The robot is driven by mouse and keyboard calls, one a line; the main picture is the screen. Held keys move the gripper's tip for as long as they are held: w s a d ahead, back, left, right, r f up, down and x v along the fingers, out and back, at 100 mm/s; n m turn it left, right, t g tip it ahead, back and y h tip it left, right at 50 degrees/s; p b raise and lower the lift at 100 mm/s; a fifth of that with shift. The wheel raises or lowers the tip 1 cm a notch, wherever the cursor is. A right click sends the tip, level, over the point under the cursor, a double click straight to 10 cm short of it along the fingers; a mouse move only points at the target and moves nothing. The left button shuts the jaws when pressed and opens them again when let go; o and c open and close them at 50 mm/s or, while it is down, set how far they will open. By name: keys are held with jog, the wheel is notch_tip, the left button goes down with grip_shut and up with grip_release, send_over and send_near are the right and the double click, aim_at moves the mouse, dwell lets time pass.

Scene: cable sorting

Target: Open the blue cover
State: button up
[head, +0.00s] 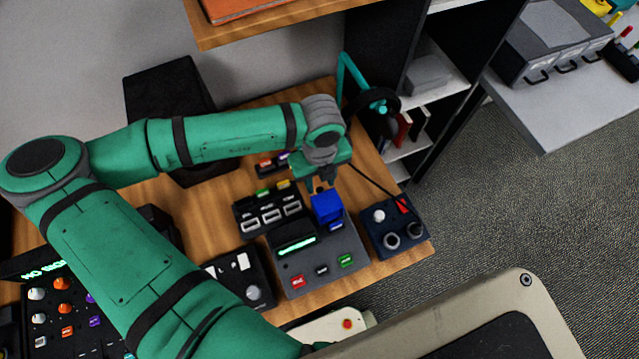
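The blue cover (326,207) is a small bright blue box shape at the back right of a grey control box (330,262) on the wooden table. The box also carries a dark display with green text and several coloured buttons. My gripper (320,188) points down just behind and above the blue cover, close to it. Its fingertips are small and dark here, so the gap between them and any contact with the cover are unclear.
A dark switch box (267,213) stands left of the grey box. A dark blue joystick box (394,228) stands to its right, near the table edge. A headphone stand (350,75) with a cable is behind. A wooden shelf (255,22) overhangs the back.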

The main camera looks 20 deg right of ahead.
jog(key=shift+f, duration=1.45)
